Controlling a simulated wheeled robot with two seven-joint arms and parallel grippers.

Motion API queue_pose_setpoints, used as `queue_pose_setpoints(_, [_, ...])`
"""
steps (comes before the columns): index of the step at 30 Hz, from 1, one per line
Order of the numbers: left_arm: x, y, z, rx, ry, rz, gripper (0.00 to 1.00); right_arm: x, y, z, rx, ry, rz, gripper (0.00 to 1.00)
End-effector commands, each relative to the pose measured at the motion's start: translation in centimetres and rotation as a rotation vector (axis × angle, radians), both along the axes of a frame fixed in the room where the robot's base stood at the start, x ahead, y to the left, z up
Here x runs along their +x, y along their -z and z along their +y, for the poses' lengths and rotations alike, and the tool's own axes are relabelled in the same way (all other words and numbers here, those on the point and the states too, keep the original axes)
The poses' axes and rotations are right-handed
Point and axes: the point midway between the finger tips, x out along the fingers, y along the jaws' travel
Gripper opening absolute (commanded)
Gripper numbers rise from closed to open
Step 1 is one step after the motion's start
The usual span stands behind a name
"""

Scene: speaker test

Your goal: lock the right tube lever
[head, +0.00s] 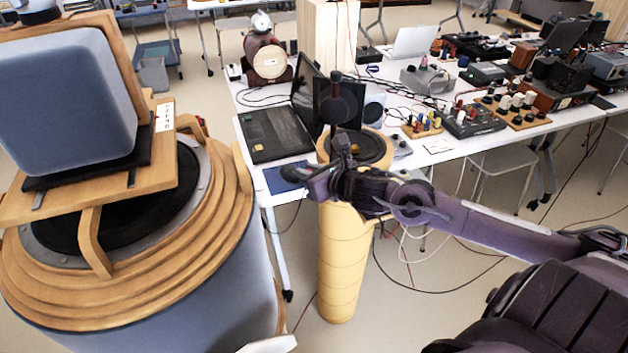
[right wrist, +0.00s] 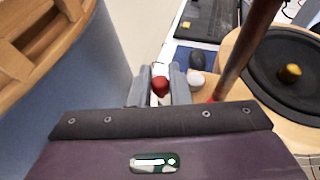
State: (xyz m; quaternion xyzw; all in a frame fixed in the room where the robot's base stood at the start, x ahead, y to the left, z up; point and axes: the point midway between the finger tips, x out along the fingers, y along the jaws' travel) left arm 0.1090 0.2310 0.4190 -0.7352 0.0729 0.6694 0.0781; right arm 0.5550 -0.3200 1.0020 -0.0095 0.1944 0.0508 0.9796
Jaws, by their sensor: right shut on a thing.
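The right tube (head: 343,265) is a tall yellow cylinder with a black speaker cone on top; its wooden rim and cone (right wrist: 285,72) show at the right of the right wrist view. My right gripper (head: 313,173) reaches in from the right, beside the tube's upper left side. In the right wrist view its two grey fingers (right wrist: 160,88) are closed around a red knob (right wrist: 160,85), which I take as the lever's end. The rest of the lever is hidden. A brownish rod (right wrist: 242,50) stands just right of the fingers. My left gripper is out of view.
A large blue-grey tube with wooden rings (head: 225,290) stands close on the left, bearing a blue box (head: 70,100). Behind is a white table (head: 262,168) with a laptop (head: 275,130) and several electronic devices. Cables (head: 440,288) run over the floor.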

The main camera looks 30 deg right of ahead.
Motion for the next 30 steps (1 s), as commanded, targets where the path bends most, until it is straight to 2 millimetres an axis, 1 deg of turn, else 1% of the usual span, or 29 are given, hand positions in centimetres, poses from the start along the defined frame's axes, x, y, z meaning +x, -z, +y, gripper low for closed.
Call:
queue_pose_setpoints(1, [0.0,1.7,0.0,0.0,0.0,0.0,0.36,0.2,0.7,0.3,0.003,0.04,-0.006,0.0])
queue_pose_setpoints(3, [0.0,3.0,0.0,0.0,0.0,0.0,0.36,0.5,0.8,0.4,0.003,0.107,-0.007,0.0])
queue_pose_setpoints(9, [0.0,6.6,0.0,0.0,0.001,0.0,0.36,1.3,0.7,0.6,0.005,0.286,-0.009,0.0])
queue_pose_setpoints(15, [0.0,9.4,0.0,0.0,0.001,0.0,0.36,1.9,0.5,0.6,0.003,0.441,-0.007,0.0])
queue_pose_setpoints(18, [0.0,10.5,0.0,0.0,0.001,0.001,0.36,2.2,0.4,0.5,0.003,0.506,-0.006,0.0])
queue_pose_setpoints(24, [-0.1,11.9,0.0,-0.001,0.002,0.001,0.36,2.5,0.3,0.5,0.001,0.601,0.0,0.0])
queue_pose_setpoints(28, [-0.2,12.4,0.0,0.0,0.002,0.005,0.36,2.6,0.2,0.4,0.001,0.64,0.001,0.0])
queue_pose_setpoints(30, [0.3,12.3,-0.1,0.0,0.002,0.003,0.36,2.6,0.2,0.4,-0.001,0.651,0.003,0.0])
